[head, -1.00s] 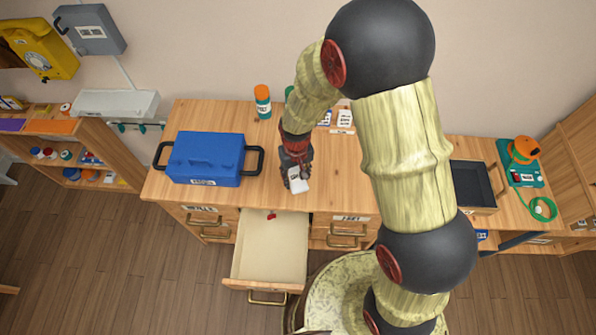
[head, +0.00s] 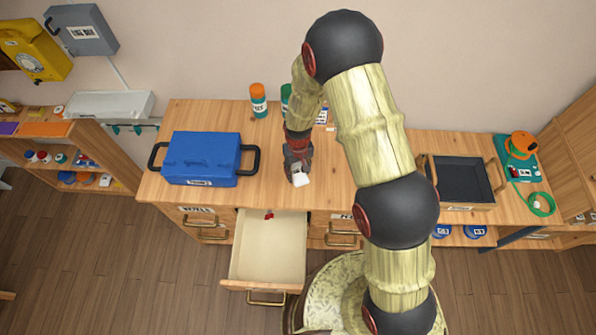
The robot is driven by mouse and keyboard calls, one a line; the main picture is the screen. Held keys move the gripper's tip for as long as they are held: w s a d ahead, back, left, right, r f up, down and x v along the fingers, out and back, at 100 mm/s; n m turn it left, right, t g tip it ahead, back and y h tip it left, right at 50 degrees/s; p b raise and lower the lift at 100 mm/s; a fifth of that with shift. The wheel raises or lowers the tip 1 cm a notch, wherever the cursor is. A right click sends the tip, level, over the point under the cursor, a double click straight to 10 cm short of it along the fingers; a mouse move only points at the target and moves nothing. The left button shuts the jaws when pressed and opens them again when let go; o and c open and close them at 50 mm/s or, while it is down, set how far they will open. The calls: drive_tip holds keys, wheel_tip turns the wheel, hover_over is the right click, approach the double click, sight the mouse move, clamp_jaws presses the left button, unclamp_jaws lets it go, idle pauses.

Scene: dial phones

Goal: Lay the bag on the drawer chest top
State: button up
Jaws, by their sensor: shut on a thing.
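A small white bag (head: 300,178) is in my gripper (head: 298,172), which is shut on it. Gripper and bag are over the drawer chest top (head: 265,190), near its front edge and right of the blue case. I cannot tell whether the bag touches the wood. The fingertips are small and partly hidden by the gripper body. Below, the chest's open drawer (head: 268,250) is pulled out, with a small red item (head: 269,214) at its back.
A blue case (head: 203,159) with black handles stands left on the chest. An orange-capped bottle (head: 258,101) and a green one (head: 286,98) stand at the back. A dark tray (head: 460,180) and an orange-and-teal device (head: 520,158) are right. My arm hides part of the top.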

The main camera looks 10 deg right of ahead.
drive_tip(key=shift+f, duration=0.1)
drive_tip(key=o, duration=1.2)
